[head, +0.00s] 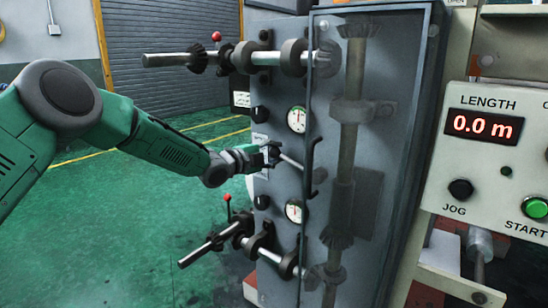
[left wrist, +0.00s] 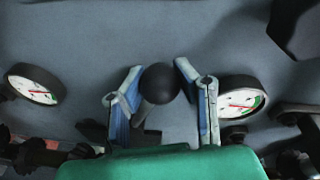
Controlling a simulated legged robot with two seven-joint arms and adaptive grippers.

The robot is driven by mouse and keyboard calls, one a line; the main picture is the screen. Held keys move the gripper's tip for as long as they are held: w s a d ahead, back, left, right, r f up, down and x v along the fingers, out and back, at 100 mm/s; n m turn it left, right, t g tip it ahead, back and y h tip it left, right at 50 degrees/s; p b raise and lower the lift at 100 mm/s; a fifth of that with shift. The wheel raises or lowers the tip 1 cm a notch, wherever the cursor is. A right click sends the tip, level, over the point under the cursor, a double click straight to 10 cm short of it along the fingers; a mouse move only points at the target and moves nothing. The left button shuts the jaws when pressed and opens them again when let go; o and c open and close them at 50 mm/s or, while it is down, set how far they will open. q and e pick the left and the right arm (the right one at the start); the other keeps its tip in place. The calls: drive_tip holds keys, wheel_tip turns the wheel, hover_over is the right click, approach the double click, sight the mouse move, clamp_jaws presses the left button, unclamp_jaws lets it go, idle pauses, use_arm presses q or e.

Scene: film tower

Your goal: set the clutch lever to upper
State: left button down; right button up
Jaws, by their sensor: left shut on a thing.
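The clutch lever (head: 291,161) is a thin metal rod on the grey machine panel, between the two round gauges. In the left wrist view its black ball knob (left wrist: 160,83) sits between the blue-grey fingers of my left gripper (left wrist: 160,95). In the head view my left gripper (head: 272,154) is at the lever's outer end, shut on it and hiding the knob. The rod runs from the gripper rightward and slightly down toward the panel. My right gripper is not in view.
An upper gauge (head: 296,119) and a lower gauge (head: 294,211) flank the lever. Horizontal shafts stick out above (head: 167,60) and below (head: 194,256), near red-knobbed levers (head: 217,37). A clear cover (head: 375,60) stands right. The green floor at left is open.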

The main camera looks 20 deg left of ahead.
use_arm(q)
drive_tip(key=shift+s+d+r+m, duration=0.1)
drive_tip(key=shift+d+r+m, duration=0.2)
drive_tip(key=shift+r+m, duration=0.2)
drive_tip(key=shift+s+d+r+m, duration=0.1)
drive_tip(key=shift+d+r+m, duration=0.2)
drive_tip(key=shift+r+m, duration=0.2)
drive_tip(key=c, duration=1.1)
unclamp_jaws()
drive_tip(key=shift+s, duration=0.1)
drive_tip(key=shift+c, duration=0.2)
drive_tip(key=shift+s+a+r, duration=0.1)
drive_tip(key=shift+s+a, duration=0.15)
drive_tip(key=shift+s, duration=0.1)
drive_tip(key=v, duration=1.1)
